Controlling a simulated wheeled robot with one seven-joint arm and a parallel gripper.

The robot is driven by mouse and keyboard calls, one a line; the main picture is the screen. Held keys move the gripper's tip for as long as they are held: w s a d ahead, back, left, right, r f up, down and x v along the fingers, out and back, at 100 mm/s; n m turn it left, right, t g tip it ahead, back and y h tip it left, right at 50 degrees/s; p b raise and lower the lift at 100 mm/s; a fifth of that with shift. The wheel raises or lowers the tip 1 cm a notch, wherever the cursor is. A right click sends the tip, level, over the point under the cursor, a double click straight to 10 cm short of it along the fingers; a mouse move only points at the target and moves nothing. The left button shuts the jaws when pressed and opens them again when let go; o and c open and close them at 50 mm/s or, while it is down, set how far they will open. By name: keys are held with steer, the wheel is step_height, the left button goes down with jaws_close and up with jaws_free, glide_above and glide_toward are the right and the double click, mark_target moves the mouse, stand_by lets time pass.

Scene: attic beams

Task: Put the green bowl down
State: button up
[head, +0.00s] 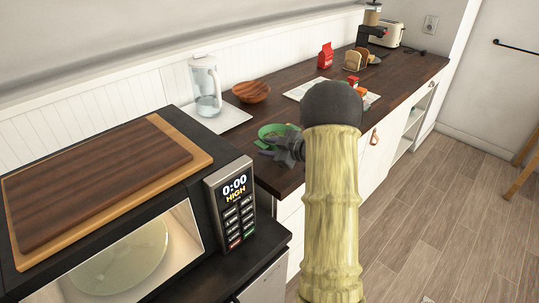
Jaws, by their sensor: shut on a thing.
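The green bowl (268,131) is at the near end of the dark wooden counter (285,181), just right of the microwave. Its near side is partly hidden behind my gripper (277,143). My dark grey gripper is shut on the bowl's near rim. The bowl looks roughly level. I cannot tell whether its base touches the counter or hangs a little above it. The fingertips are small and partly hidden.
A microwave (232,214) with a wooden board (90,190) on top stands at left. A jug (206,85) on a white tray (222,120) and a brown bowl (251,92) are behind. A white board (300,91) with food items lies farther along.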

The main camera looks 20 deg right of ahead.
steer(key=shift+f, duration=1.85)
steer(key=o, duration=1.1)
steer(key=shift+s, duration=0.1)
steer(key=shift+s+d+r, duration=0.1)
steer(key=shift+s+d, duration=0.05)
steer(key=shift+d, duration=0.05)
steer(key=b+v, duration=0.1)
steer(key=v, duration=1)
steer(key=shift+s, duration=0.3)
steer(key=shift+d, duration=0.1)
